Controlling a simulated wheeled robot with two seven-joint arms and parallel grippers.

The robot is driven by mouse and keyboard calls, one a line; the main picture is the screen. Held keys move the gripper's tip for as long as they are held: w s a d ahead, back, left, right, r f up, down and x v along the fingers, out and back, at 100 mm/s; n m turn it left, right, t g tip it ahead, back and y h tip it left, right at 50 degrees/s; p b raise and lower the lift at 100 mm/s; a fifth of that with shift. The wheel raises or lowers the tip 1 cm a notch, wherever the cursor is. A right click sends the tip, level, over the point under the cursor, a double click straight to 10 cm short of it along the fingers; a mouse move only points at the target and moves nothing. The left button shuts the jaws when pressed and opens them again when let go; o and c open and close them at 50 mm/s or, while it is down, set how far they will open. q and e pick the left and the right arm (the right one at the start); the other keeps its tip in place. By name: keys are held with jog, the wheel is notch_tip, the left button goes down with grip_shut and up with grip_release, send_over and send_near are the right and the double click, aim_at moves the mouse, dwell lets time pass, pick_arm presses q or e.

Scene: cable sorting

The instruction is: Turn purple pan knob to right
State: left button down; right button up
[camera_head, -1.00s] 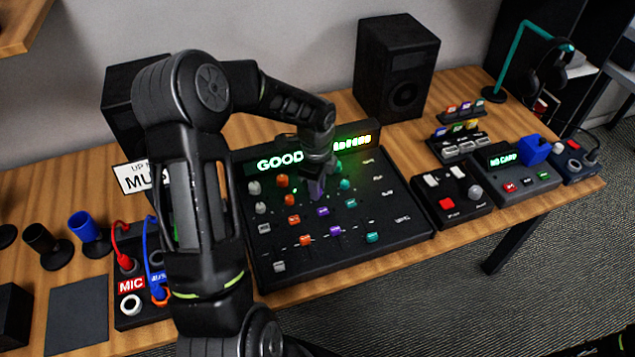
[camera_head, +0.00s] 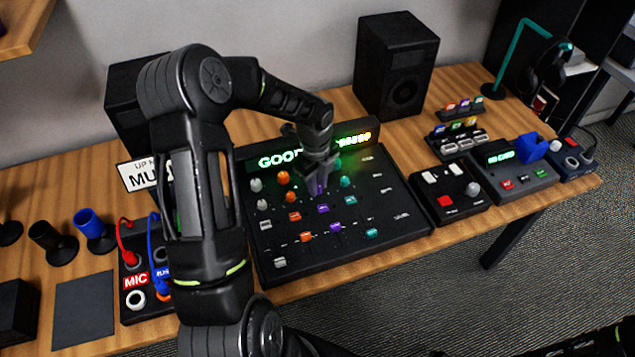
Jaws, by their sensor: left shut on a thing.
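The black mixer panel (camera_head: 400,222) lies on the table with columns of white, orange, purple and teal knobs and a lit green display (camera_head: 276,160) reading "GOOD". My left gripper (camera_head: 319,186) points down over the upper part of the purple column and is shut on a purple knob (camera_head: 318,187), mostly hidden by the fingers. Below it, a purple button (camera_head: 322,208) and a purple fader cap (camera_head: 335,227) show clear of the gripper. The knob's pointer direction cannot be seen. My right gripper is not in view.
Teal knobs (camera_head: 345,182) and orange knobs (camera_head: 284,178) stand close on either side of the gripper. A black speaker (camera_head: 395,70) stands behind the panel. A box with red and white buttons (camera_head: 446,201) sits to the right, a microphone cable box (camera_head: 134,282) to the left.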

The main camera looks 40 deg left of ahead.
pick_arm(q)
jog(key=c, duration=1.3)
grip_release()
jog(key=shift+o, duration=0.2)
notch_tip(320, 180, up, 8)
jog(key=shift+s+f+b, duration=0.1)
jog(key=shift+s+b, duration=0.05)
jog(key=shift+b, duration=0.25)
